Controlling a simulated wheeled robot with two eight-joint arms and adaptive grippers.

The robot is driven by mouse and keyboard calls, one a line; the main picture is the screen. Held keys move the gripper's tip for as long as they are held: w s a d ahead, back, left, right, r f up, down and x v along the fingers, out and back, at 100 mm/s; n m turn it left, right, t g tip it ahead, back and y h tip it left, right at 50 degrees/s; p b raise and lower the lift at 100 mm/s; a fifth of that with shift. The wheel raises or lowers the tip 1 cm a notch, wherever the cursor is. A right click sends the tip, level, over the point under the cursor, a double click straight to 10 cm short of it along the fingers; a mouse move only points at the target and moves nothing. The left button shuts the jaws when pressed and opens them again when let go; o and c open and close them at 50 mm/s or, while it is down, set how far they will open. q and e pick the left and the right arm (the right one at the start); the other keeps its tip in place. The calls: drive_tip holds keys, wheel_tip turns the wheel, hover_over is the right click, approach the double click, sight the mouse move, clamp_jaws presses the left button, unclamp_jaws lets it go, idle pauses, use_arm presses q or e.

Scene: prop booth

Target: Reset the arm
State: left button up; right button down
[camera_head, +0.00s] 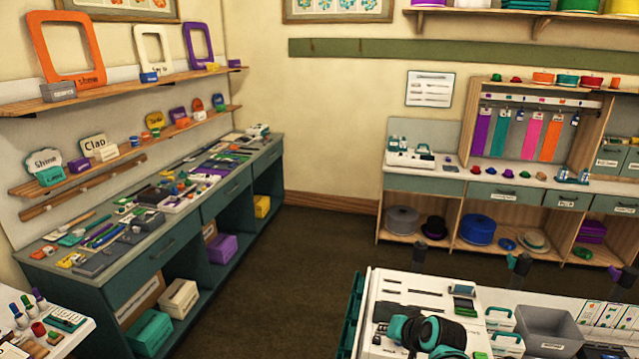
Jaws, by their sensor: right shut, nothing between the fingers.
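My right gripper (412,331) shows as a rounded black and teal shape at the bottom edge, over the white table (375,290) at the lower right. It is shut and holds nothing. Its fingertips are hard to make out at this angle. My left gripper is not in view.
The white table also carries a grey bin (550,328), white caddies and printed cards. A long dark teal counter (150,262) full of small props runs along the left wall. A wooden hat cabinet (455,187) stands at the back right. The dark floor (290,280) between is clear.

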drive_tip(key=s+f+n+h+b, duration=0.1)
drive_tip(key=s+f+b, duration=0.2)
drive_tip(key=s, duration=0.4)
drive_tip(key=s+f+n+g+h+b, duration=0.1)
drive_tip(key=s+f+b, duration=0.2)
drive_tip(key=s, duration=0.4)
drive_tip(key=s+f+n+b, duration=0.2)
drive_tip(key=s+f+b, duration=0.1)
drive_tip(key=s, duration=0.4)
drive_tip(key=shift+s+h+b, duration=0.35)
drive_tip(key=shift+h+b, duration=0.05)
drive_tip(key=shift+b, duration=0.4)
